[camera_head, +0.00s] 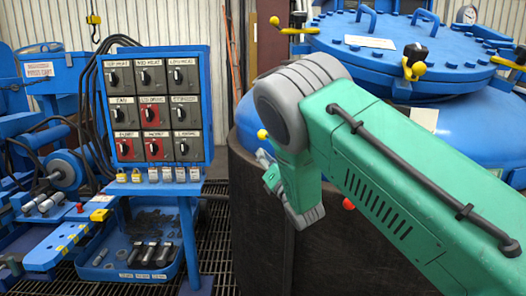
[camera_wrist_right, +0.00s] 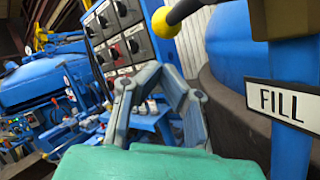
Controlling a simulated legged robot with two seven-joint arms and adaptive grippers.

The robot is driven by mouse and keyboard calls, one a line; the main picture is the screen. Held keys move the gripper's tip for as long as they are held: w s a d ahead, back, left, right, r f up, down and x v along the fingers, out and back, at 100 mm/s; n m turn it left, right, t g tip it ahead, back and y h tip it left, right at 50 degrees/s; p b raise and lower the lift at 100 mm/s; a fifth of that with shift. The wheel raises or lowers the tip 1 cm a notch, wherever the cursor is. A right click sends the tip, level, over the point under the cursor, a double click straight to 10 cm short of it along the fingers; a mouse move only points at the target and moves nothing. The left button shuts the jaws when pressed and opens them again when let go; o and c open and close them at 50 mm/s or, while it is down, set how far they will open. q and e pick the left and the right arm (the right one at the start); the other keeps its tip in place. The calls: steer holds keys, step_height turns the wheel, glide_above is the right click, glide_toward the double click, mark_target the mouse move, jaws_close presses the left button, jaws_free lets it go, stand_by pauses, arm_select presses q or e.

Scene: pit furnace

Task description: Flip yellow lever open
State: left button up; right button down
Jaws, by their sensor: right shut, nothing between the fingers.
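In the right wrist view a yellow ball-ended lever (camera_wrist_right: 174,14) with a dark section shows at the top, beside a blue post with a FILL sign (camera_wrist_right: 284,103). In the head view a small yellow ball (camera_head: 262,134) shows just left of my right forearm; I cannot tell if it is the same lever. My right gripper (camera_head: 265,162) hangs below the wrist, in front of the dark furnace wall, partly hidden by my arm. In the wrist view my right gripper (camera_wrist_right: 162,72) is shut and empty, its tips below the lever, with no contact visible. My left gripper is out of view.
More yellow-handled levers sit around the blue furnace lid (camera_head: 395,45), one at the left (camera_head: 295,28) and one at the front (camera_head: 413,68). A switch panel (camera_head: 152,105) stands left, above a blue tray (camera_head: 130,262). Grating floor is open between panel and furnace.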

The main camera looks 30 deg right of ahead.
steer(key=shift+w+d+r, duration=0.25)
steer(key=shift+d+r, duration=0.05)
steer(key=shift+r, duration=0.25)
steer(key=shift+w+d+r, duration=0.2)
steer(key=shift+d+r, duration=0.05)
steer(key=shift+r, duration=0.25)
steer(key=shift+a, duration=0.1)
